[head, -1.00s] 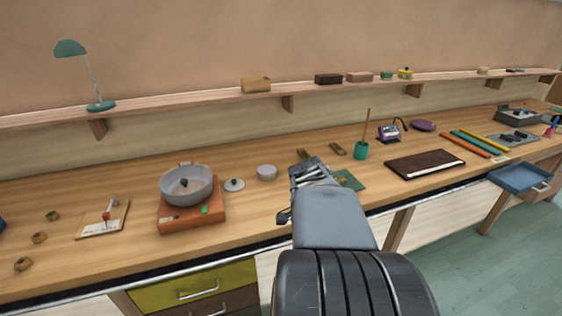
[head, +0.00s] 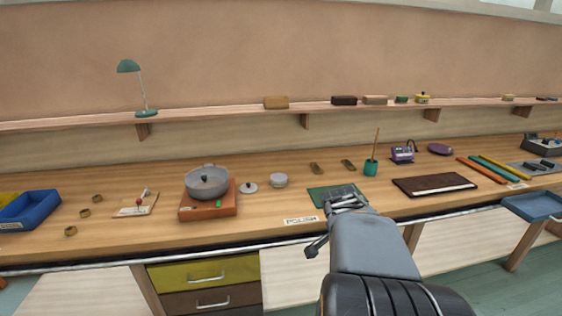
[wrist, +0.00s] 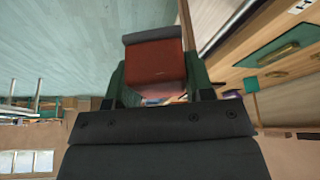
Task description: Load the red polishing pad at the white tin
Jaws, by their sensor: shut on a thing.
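The red polishing pad (wrist: 157,68) is a red-brown block with a grey face, held between the green-lined fingers of my gripper (wrist: 157,82) in the wrist view. In the head view my gripper (head: 346,200) is over the front part of the green mat (head: 322,194), and my arm hides the pad. The white tin (head: 278,181) is a small, pale round tin on the bench, left of my gripper and apart from it.
A grey pot (head: 207,184) stands on an orange base (head: 208,210) left of the tin. A label reading POLISH (head: 301,220) lies at the front edge. Two small brown pieces, a teal cup (head: 371,168) and a dark book (head: 434,185) are behind and right of my gripper.

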